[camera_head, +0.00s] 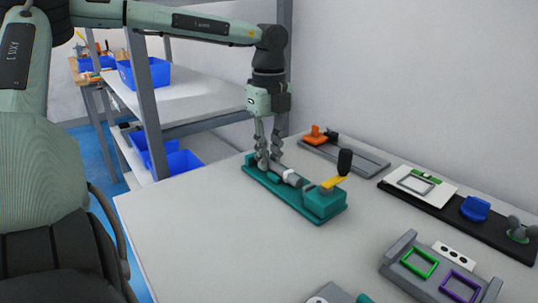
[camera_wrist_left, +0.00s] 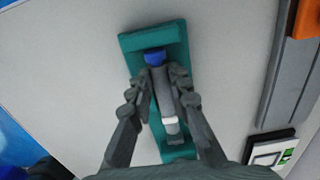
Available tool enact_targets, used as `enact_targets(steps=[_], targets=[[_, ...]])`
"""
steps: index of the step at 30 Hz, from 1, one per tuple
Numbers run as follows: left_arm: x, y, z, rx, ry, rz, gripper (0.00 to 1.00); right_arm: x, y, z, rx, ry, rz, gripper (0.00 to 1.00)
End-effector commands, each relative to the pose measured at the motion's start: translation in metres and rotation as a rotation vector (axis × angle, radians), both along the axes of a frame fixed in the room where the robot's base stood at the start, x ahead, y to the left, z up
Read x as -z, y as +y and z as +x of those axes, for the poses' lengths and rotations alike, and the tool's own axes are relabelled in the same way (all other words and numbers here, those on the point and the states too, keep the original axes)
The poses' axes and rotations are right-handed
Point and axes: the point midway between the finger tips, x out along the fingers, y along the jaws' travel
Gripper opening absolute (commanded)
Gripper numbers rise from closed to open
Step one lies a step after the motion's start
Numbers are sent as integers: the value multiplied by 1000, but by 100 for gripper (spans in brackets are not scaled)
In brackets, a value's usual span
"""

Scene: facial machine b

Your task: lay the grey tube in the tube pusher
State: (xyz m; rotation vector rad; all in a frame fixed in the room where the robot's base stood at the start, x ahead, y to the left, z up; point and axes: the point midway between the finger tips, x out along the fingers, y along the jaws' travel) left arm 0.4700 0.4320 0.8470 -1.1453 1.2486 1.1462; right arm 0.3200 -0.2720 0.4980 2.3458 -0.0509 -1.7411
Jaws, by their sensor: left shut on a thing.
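The tube pusher (camera_head: 326,204) is a teal fixture on the table, with a raised block, a yellow lever and a black knob at its right end. The grey tube (camera_head: 277,170) lies along the pusher, in or just above its channel; I cannot tell if it touches. In the left wrist view the tube (camera_wrist_left: 168,103) shows a blue end and a white band, lined up with the teal base (camera_wrist_left: 140,42). My left gripper (camera_head: 268,160) points down over the pusher's far left part, shut on the tube, with a finger on each side (camera_wrist_left: 162,78). My right gripper is out of view.
A grey rail fixture with an orange block (camera_head: 318,135) stands behind the pusher. A black board (camera_head: 455,215) with a blue part is at the right, and a grey fixture with green and purple frames (camera_head: 440,270) is nearer. The front left tabletop is clear.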

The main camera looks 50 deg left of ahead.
Motion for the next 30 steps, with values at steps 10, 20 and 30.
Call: enact_targets(steps=[10, 20, 30], targets=[[2, 0, 0, 0, 0, 1, 0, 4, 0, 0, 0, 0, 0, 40], [4, 0, 0, 0, 0, 1, 0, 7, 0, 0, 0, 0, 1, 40], [4, 0, 0, 0, 0, 0, 42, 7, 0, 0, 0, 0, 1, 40]])
